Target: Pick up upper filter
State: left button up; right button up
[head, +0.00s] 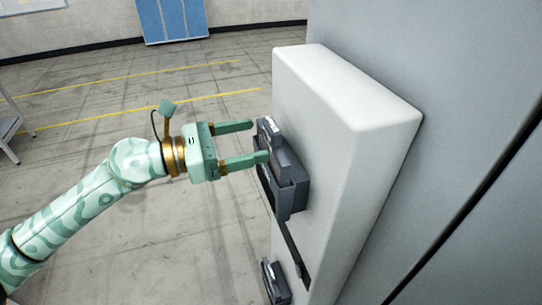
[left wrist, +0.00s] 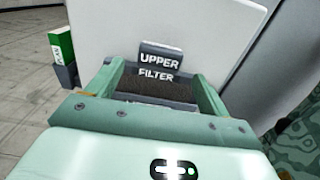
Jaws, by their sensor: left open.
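The upper filter (head: 285,178) is a dark grey block on the side face of a white housing (head: 345,95). In the left wrist view the upper filter (left wrist: 160,62) shows a raised tab with the words "UPPER FILTER" and a dark recess below it. My left gripper (head: 251,142) is open, its two green fingers pointing at the filter. In the head view the fingertips overlap or nearly reach the filter's upper part; I cannot tell whether they touch it. In the left wrist view my left gripper (left wrist: 158,76) has its fingers on either side of the filter. My right gripper is not in view.
A second dark grey unit (head: 275,281) sits lower on the housing, below a dark slot (head: 293,252). A green and white item (left wrist: 62,45) in a grey holder shows left in the wrist view. A grey wall (head: 470,150) stands right.

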aim_at(267, 135)
pick_arm(q)
jog(key=p+x, duration=0.1)
jog(key=x, duration=0.3)
jog(key=shift+w, duration=0.1)
jog(key=shift+a, duration=0.25)
jog(key=c, duration=0.7)
jog(key=shift+r, duration=0.1)
jog(key=c, duration=0.6)
